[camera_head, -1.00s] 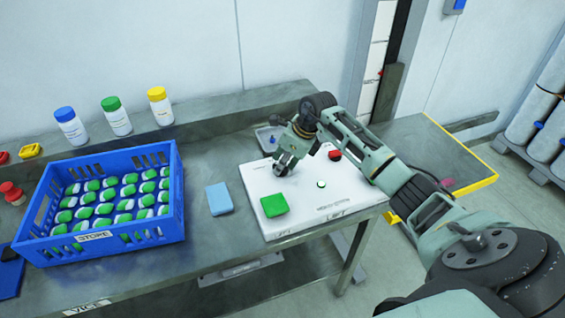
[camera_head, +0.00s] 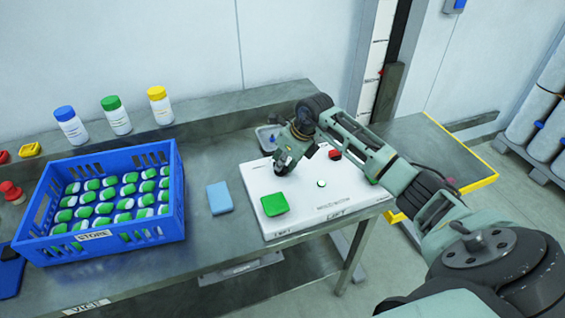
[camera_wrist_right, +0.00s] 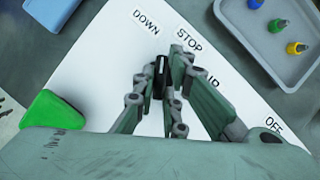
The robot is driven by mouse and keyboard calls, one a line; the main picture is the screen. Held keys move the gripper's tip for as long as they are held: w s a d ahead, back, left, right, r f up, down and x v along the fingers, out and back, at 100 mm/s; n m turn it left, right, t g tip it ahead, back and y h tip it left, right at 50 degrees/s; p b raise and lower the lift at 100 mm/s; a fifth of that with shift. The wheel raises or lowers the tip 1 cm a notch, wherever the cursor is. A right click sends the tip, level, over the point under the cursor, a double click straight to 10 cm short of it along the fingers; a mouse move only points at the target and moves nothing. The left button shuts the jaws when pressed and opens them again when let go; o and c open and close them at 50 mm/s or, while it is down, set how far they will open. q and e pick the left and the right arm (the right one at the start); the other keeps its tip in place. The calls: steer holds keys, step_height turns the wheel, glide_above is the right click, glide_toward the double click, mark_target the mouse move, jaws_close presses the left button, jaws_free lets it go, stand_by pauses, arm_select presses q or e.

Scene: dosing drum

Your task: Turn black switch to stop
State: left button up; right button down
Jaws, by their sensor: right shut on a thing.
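The black switch (camera_wrist_right: 161,68) shows in the right wrist view as a dark upright piece between the fingers, on a white panel (camera_head: 300,217). My right gripper (camera_wrist_right: 165,78) is shut on it; the gripper (camera_head: 282,168) also shows in the head view, low over the panel's far left part and hiding the switch there. The STOP label (camera_wrist_right: 189,40) lies just beyond the fingertips, with the DOWN label (camera_wrist_right: 146,21) to its left. Another label right of the fingers is partly hidden. My left gripper is not in view.
A green block (camera_head: 274,205), a green button (camera_head: 321,183) and a red piece (camera_head: 335,154) are on the panel. A small tray (camera_wrist_right: 290,45) with colored items lies beside it. A blue crate (camera_head: 100,238) and a light blue block (camera_head: 220,198) are to the left.

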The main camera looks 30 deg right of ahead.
steer(key=m+h, duration=0.1)
steer(key=m, duration=0.1)
steer(key=shift+m, duration=0.3)
steer(key=shift+a+m+h+b, duration=0.15)
steer(key=shift+m+h+b, duration=0.75)
steer(key=shift+m, duration=1.1)
steer(key=shift+r, duration=0.1)
steer(key=c, duration=1.8)
jaws_free()
steer(key=v, duration=1.2)
steer(key=shift+s, duration=0.15)
